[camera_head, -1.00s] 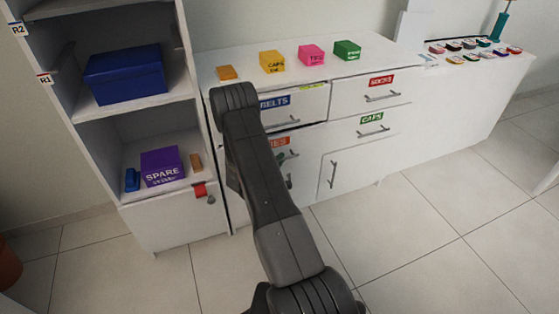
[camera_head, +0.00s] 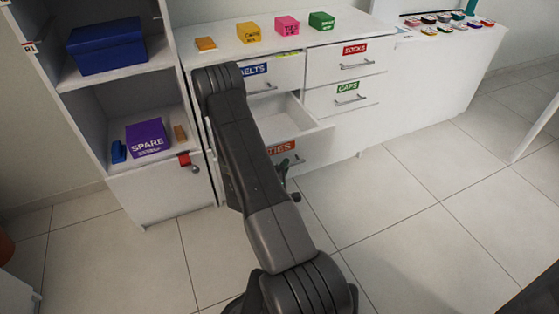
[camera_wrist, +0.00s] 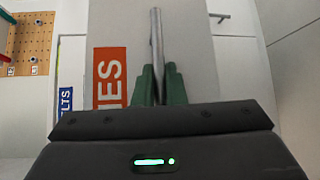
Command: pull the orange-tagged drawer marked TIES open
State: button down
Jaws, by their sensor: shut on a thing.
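The TIES drawer (camera_head: 318,137) with its orange tag (camera_head: 281,147) stands pulled out from the white dresser in the head view, and its empty-looking inside shows. In the wrist view the orange tag (camera_wrist: 110,78) is beside the metal bar handle (camera_wrist: 157,45). My gripper (camera_wrist: 158,82) has its green fingers shut on that handle, one on each side. In the head view my arm covers the left part of the drawer, and my gripper (camera_head: 284,178) shows only partly at the drawer front.
The BELTS drawer (camera_head: 290,72) above and the CAPS drawer (camera_head: 370,92) at right are shut. An open shelf with a purple SPARE box (camera_head: 147,138) stands close at left. The tiled floor (camera_head: 400,215) in front is clear.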

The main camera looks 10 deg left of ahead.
jog(key=shift+s+d, duration=0.2)
jog(key=shift+s, duration=0.2)
jog(key=c, duration=1.5)
grip_release()
jog(key=p+v, duration=0.1)
jog(key=v, duration=1.2)
jog(key=shift+s, duration=0.4)
jog(key=shift+w, duration=0.15)
jog(key=b+x, duration=0.1)
jog(key=x, duration=1.2)
jog(key=shift+w, duration=0.35)
